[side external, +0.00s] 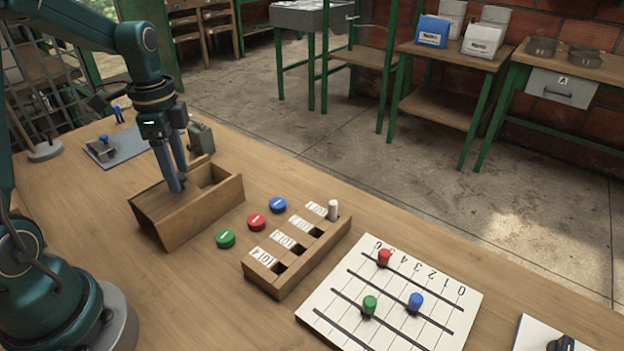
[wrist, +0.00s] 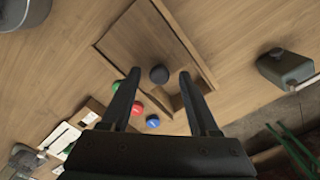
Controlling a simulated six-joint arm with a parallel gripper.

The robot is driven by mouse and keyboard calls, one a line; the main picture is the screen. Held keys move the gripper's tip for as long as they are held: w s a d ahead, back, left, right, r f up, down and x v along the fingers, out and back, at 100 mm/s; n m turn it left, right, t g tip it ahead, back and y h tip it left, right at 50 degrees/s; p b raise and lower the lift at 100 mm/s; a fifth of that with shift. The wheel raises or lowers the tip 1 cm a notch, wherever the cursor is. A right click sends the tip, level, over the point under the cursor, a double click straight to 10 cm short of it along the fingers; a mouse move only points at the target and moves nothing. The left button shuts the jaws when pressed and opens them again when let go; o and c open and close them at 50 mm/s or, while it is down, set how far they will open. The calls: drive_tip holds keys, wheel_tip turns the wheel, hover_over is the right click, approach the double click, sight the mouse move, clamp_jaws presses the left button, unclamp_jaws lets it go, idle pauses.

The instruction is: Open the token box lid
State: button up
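The token box (side external: 205,212) is a wooden box on the table, below my gripper. Its lid (wrist: 130,45) is a flat wooden panel with a round dark knob (wrist: 158,74), seen in the wrist view. My gripper (side external: 178,188) points down over the box, its fingertips low at the lid. In the wrist view my gripper (wrist: 160,78) has its fingers wide apart, with the knob showing between the tips. Nothing is held. The fingers hide the knob in the side view, and I cannot tell how far the tips are from the lid.
Green (side external: 225,238), red (side external: 256,221) and blue (side external: 278,204) tokens lie beside the box. A slotted wooden rack (side external: 297,262) and a white numbered board (side external: 335,325) with coloured pegs stand further right. A grey device (side external: 201,138) sits behind the box.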

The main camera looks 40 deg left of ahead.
sight(180, 176)
drive_tip(key=shift+r, duration=2.55)
drive_tip(key=shift+w+d+r, duration=0.1)
drive_tip(key=shift+d, duration=0.05)
drive_tip(key=s+d+r+n+t, duration=0.2)
drive_tip(key=s+d+n+t, duration=0.3)
drive_tip(key=s+d+n, duration=0.4)
drive_tip(key=d, duration=0.4)
drive_tip(key=shift+s+d+t, duration=0.15)
drive_tip(key=shift+d+t, duration=0.15)
drive_tip(key=shift+d, duration=0.1)
